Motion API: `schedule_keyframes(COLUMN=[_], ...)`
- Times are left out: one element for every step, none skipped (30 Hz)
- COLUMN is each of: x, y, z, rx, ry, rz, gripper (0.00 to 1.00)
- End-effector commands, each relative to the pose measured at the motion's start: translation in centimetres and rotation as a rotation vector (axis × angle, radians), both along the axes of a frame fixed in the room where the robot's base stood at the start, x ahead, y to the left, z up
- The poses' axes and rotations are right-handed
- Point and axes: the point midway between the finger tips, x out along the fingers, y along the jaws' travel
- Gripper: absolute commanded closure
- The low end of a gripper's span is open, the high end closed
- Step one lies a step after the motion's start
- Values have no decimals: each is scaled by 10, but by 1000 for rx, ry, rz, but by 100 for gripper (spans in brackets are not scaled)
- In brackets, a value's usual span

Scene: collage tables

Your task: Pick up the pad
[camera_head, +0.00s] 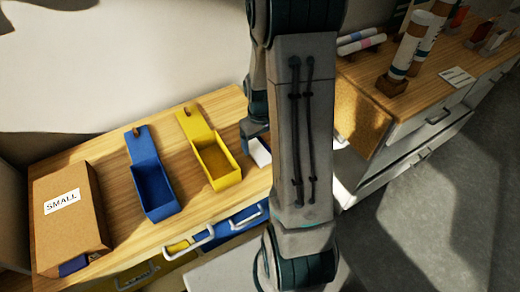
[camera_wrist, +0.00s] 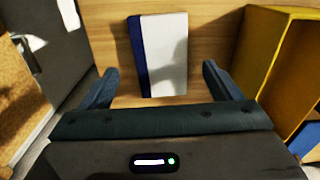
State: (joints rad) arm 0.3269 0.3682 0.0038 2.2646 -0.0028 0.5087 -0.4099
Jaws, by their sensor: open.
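The pad (camera_wrist: 168,55) is a white rectangle with a dark blue strip along its left side. It lies flat on the wooden table top (camera_wrist: 210,40). In the head view, part of the pad (camera_head: 258,151) shows beside my arm, which seems to hide the rest. My gripper (camera_wrist: 160,72) is open in the wrist view. The pad appears between and ahead of its two fingers, with clear space on both sides. I cannot tell the height of the fingers above it. The gripper is hidden behind my arm in the head view.
An open yellow box (camera_head: 215,160) stands close to the pad, also seen at right in the wrist view (camera_wrist: 258,55). An open blue box (camera_head: 153,187) and a cardboard box marked SMALL (camera_head: 68,225) stand farther left. Another counter (camera_head: 370,115) holds rolls at right.

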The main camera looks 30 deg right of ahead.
Motion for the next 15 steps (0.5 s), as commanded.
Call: schedule_keyframes(x=[0, 1, 1, 1, 1, 1, 1, 1, 1, 1, 1, 2, 2, 2, 2], y=[2, 2, 3, 2, 2, 2, 2, 2, 2, 2, 2, 2, 2, 2, 2], z=[-5, -9, -14, -18, -21, -25, -27, -29, -31, -32, -33, -33, -33, -33, -33], rx=[2, 2, 2, 2, 2, 1, 1, 1, 1, 0, 0, 0, 0, 0, 0], ry=[4, 5, 4, 4, 4, 3, 3, 2, 1, 1, 1, 1, 0, 0, 0], rz=[1, 0, 0, 0, 0, 0, 0, 0, 0, 0, 0, 0, 0, 1, 1], gripper=[15, 15, 15, 15, 15, 15, 15, 15, 15, 15, 15, 15, 15, 15, 15])
